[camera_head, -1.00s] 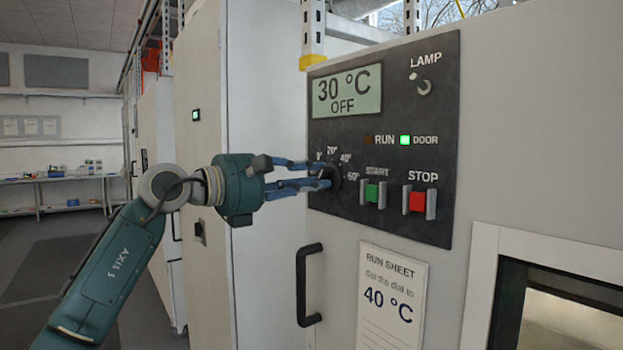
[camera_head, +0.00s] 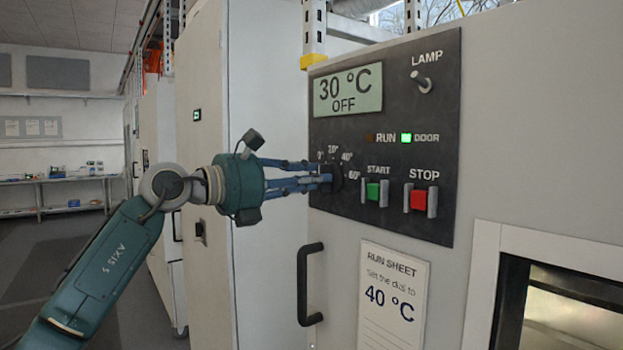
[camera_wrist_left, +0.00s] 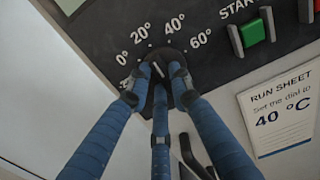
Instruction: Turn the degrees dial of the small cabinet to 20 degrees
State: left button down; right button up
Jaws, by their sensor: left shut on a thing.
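The degrees dial (camera_head: 331,178) is a dark round knob on the black panel (camera_head: 410,160) of the small cabinet. Marks from 0° to 60° stand around it. My left gripper (camera_head: 322,178) has its blue fingers shut on the dial. In the wrist view the left gripper (camera_wrist_left: 160,82) closes three fingers around the dial (camera_wrist_left: 160,60). A pale mark shows on the knob between the fingers, but I cannot tell exactly which number it points at. The display (camera_head: 347,92) reads 30 °C and OFF. My right gripper is not in view.
Right of the dial are a green START button (camera_head: 373,192) and a red STOP button (camera_head: 418,201). A lamp switch (camera_head: 422,84) sits above. A black door handle (camera_head: 304,285) is below. The run sheet (camera_head: 391,297) says 40 °C. A tall cabinet (camera_head: 270,130) stands left.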

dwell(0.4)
pick_arm(q)
jog(key=c, duration=1.5)
grip_release()
jog(key=shift+c, duration=0.2)
jog(key=v, duration=1.2)
